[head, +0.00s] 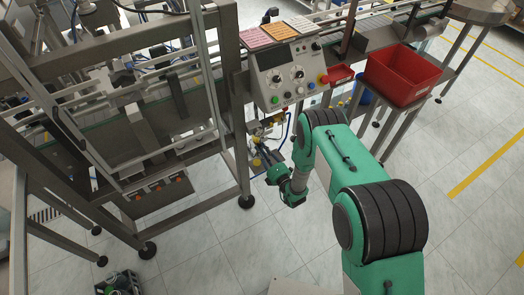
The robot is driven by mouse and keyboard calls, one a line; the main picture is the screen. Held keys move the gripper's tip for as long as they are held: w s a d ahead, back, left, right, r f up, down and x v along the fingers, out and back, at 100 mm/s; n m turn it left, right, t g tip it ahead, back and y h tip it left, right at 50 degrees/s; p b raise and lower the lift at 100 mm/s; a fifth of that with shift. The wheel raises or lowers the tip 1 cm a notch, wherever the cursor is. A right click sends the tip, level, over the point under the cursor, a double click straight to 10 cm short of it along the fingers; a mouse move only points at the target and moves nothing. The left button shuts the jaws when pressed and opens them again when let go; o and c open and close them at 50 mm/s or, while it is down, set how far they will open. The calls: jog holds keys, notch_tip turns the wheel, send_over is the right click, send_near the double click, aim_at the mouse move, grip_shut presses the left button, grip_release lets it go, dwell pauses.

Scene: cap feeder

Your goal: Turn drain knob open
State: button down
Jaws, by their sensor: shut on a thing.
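My gripper (264,157) is low at the machine's frame, beside the valve fittings under the control box. It is shut on a small part there, which I take to be the drain knob. The fingers and wrist hide most of that knob, so its turn angle cannot be told. A yellow round knob or cap (256,163) shows just left of the fingers, and another yellow one (254,141) sits above it. These parts are very small in the head view.
A control box (287,75) with knobs and buttons hangs above my gripper. A steel frame leg (239,165) stands close to its left. A red bin (401,74) sits on a stand at right. The tiled floor (225,245) is open in front.

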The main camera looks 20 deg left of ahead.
jog(key=shift+w+d+m, duration=0.1)
jog(key=shift+w+m, duration=0.05)
jog(key=shift+m, duration=0.35)
jog(key=c, duration=1.6)
grip_release()
jog(key=shift+s, duration=0.2)
jog(key=v, duration=1.1)
jog(key=shift+s+d, duration=0.2)
jog(key=shift+d, duration=0.1)
